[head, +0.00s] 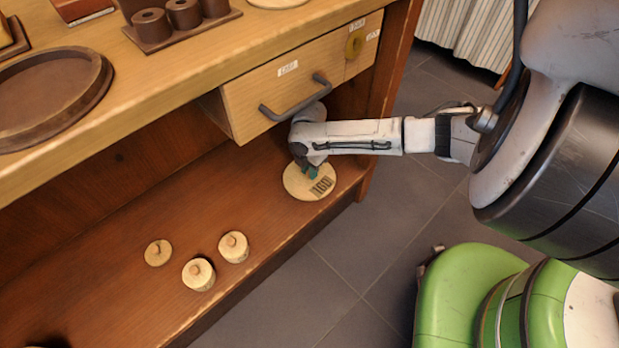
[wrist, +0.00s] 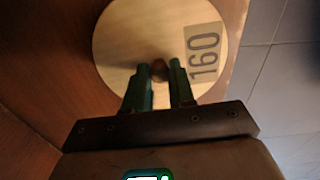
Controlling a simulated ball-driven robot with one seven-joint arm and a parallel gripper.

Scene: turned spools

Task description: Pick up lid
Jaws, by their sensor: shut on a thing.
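A round pale wooden lid (head: 298,187) with a label reading 160 lies on or just above the lower wooden shelf, near its front right end; I cannot tell if it touches the shelf. The lid also shows in the wrist view (wrist: 125,45), with a small dark knob (wrist: 158,69) near its middle. My gripper (head: 312,172) reaches down over the lid from the right. In the wrist view its green fingers (wrist: 162,78) are shut on the knob, one on each side.
A partly open drawer (head: 285,85) with a dark handle sits just above my gripper. Three small knobbed wooden pieces (head: 234,247) stand on the shelf to the left. A round brown tray (head: 50,95) and a dark spool holder (head: 190,35) are on the top. The shelf between is clear.

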